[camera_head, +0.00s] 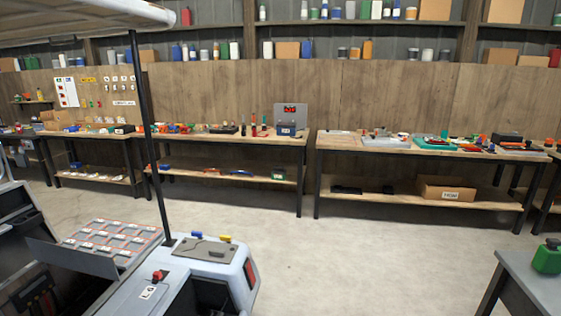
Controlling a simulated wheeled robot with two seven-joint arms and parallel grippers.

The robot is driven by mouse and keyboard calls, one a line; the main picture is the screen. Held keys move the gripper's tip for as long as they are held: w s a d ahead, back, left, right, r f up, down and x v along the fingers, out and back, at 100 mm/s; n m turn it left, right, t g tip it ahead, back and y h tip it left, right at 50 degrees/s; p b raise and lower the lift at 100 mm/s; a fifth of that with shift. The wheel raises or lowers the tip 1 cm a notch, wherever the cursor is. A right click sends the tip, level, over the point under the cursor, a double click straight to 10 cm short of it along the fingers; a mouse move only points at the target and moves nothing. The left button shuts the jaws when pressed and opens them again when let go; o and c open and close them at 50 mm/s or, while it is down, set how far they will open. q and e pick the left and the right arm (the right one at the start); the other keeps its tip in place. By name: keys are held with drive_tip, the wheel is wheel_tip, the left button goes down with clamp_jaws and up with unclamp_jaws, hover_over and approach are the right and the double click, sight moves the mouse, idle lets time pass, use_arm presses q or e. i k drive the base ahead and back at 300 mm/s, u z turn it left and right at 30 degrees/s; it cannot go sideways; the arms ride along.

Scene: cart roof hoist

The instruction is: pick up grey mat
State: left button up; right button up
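No grey mat can be picked out with certainty. A flat grey-green piece (205,249) lies on top of the cart's pale rear end, with a small blue item and a yellow item at its edge. A flat pale grey piece (386,143) lies on the right workbench, with small items on or by it. Dark flat pieces (360,190) lie on that bench's lower shelf. Neither of my grippers shows in the head view.
The cart (150,295) fills the lower left, with a dark roof post (150,140) and pale roof (85,20). Workbenches (330,141) line the back wall. A grey table (530,292) with a green can (547,259) stands lower right. The middle floor (370,260) is clear.

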sight(219, 251)
drive_tip(key=z, duration=0.45)
drive_tip(key=i, duration=1.8)
drive_tip(key=u, duration=0.55)
